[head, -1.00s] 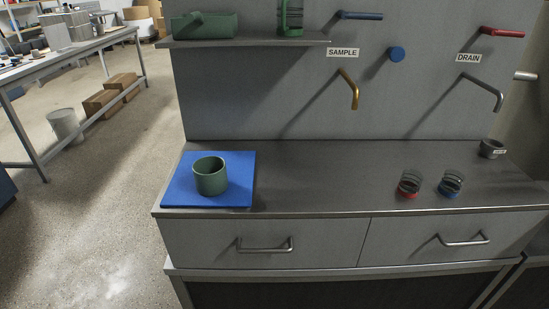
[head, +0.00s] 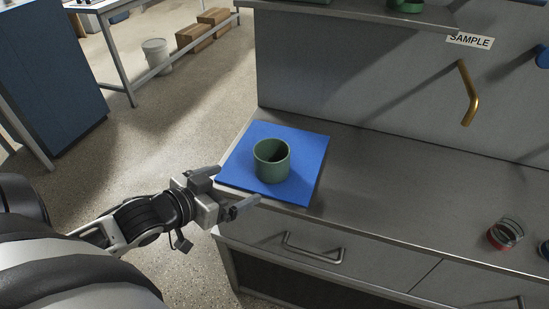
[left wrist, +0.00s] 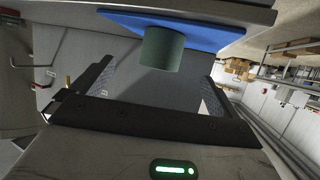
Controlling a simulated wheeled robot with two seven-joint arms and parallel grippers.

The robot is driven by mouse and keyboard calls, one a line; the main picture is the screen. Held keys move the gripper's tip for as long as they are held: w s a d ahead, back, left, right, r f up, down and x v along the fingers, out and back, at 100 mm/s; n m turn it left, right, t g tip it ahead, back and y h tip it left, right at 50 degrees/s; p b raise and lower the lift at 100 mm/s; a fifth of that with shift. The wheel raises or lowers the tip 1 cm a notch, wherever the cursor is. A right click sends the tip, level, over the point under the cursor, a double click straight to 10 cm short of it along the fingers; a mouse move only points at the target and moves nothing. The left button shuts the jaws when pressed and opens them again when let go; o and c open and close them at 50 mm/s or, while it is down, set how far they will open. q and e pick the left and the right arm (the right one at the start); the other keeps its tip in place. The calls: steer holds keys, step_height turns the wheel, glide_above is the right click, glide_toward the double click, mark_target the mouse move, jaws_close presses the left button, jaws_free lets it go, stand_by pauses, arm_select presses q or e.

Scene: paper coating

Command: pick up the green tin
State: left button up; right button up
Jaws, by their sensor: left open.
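The green tin (head: 271,161) is an open-topped cylinder standing upright on a blue mat (head: 305,148) at the left end of the grey counter. My left gripper (head: 234,188) is open and empty, just left of the mat's front left edge and apart from the tin. In the left wrist view the tin (left wrist: 161,48) shows beyond the fingers, with the blue mat (left wrist: 207,35) behind it; the picture is turned, so the mat lies at the top. My right gripper does not show.
The counter (head: 400,185) is clear right of the mat. A red-based coiled item (head: 505,234) stands at the right. A brass tap (head: 467,92) sticks out of the back panel under the SAMPLE label (head: 469,41). A drawer handle (head: 313,248) juts from the counter front.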

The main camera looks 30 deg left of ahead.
mark_target(263, 172)
arm_select(q)
steer(key=x, duration=0.9)
steer(key=shift+w+f+b, duration=0.2)
steer(key=shift+w+b, duration=0.1)
steer(key=shift+w, duration=0.05)
steer(key=x, duration=0.4)
steer(key=shift+w+a+r, duration=0.1)
steer(key=shift+w+a, duration=0.2)
steer(key=shift+w, duration=0.15)
steer(key=shift+w+d, duration=0.1)
steer(key=shift+w, duration=0.2)
steer(key=c, duration=1.1)
